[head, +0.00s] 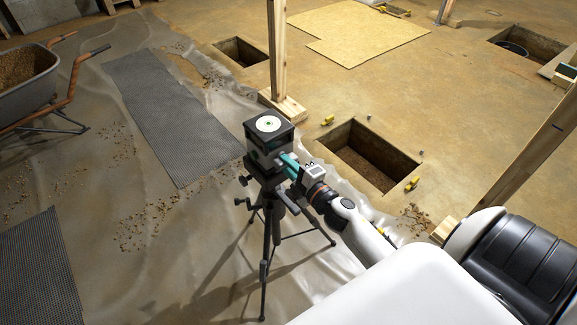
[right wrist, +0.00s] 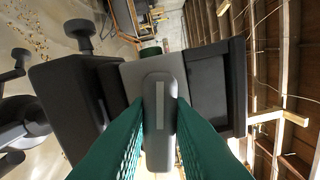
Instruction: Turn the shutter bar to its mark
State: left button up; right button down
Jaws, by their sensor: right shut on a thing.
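A dark box-shaped instrument (head: 269,138) with a white round dial on top stands on a black tripod (head: 268,235). My right gripper (head: 286,161) reaches its side with teal fingers. In the right wrist view, the shutter bar (right wrist: 160,90) is a dark grey rounded bar with a pale stripe, on the instrument's light grey face (right wrist: 133,74). The teal fingers of my right gripper (right wrist: 159,112) close on the bar from both sides. The bar runs roughly upright in that view. I cannot make out its mark. The fingers hide the bar in the head view. My left gripper is not in view.
Rectangular pits (head: 368,155) are cut in the floor behind and right of the tripod. A wooden post (head: 277,50) stands behind it. A wheelbarrow (head: 30,85) is at the left. Dark mesh mats (head: 165,110) and plastic sheeting cover the left floor.

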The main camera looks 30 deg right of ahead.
jog(key=shift+f+n, duration=0.1)
jog(key=shift+n, duration=1)
jog(key=c, duration=1.3)
grip_release()
jog(key=shift+a, duration=0.1)
jog(key=s+d+b, duration=0.1)
jog(key=s+b, duration=0.1)
jog(key=s, duration=1)
